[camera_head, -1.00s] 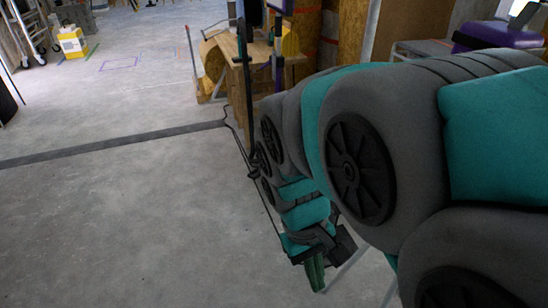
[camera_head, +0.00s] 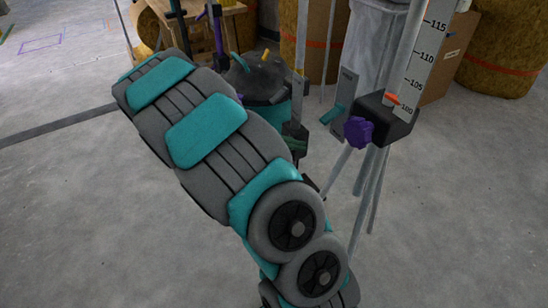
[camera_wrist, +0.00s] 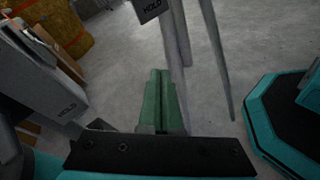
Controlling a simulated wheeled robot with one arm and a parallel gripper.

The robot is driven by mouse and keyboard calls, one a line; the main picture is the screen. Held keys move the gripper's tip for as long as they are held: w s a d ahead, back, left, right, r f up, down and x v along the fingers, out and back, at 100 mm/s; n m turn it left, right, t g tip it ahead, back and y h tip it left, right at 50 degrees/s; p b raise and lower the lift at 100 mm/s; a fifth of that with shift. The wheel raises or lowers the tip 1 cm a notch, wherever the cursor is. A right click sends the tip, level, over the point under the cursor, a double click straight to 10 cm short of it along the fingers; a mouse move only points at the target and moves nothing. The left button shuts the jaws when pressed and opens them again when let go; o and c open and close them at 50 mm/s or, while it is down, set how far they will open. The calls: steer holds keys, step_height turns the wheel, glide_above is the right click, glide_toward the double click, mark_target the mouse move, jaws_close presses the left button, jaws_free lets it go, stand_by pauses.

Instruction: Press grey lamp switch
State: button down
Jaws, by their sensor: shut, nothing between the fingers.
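I cannot make out a grey lamp switch or a lamp in either view. In the wrist view my gripper (camera_wrist: 160,74) shows as two green fingers held together, with nothing between them. They point towards the bare concrete floor beside a grey post. In the head view my grey and teal arm crosses the middle and hides part of the scene; the gripper's fingertips are not clear there.
In the head view a mast with a number scale (camera_head: 425,55) carries a black block (camera_head: 388,120) with a purple knob (camera_head: 359,132). A grey plate (camera_head: 345,100) with a teal lever (camera_head: 331,115) stands left of it. Free floor (camera_head: 460,220) lies at the right.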

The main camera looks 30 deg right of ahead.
steer(key=w+a+f+n+t+h+b, duration=0.2)
steer(key=w+f+n+t+h+b, duration=0.1)
steer(key=w+f, duration=0.6)
steer(key=w+a+f+n+t+h+b, duration=0.1)
steer(key=w+f+n+t+h+b, duration=0.2)
steer(key=w+f+n, duration=0.4)
steer(key=w+f+t+h, duration=0.1)
steer(key=w+f+h, duration=0.1)
steer(key=f, duration=0.5)
steer(key=shift+w+a+n, duration=0.35)
steer(key=shift+w+n, duration=0.05)
steer(key=shift+w, duration=0.3)
steer(key=shift+d+f, duration=0.1)
steer(key=shift+d, duration=0.05)
steer(key=d+r+b, duration=0.1)
steer(key=d+r, duration=0.1)
steer(key=d, duration=0.7)
steer(key=shift+s+d, duration=0.3)
steer(key=shift+s, duration=0.05)
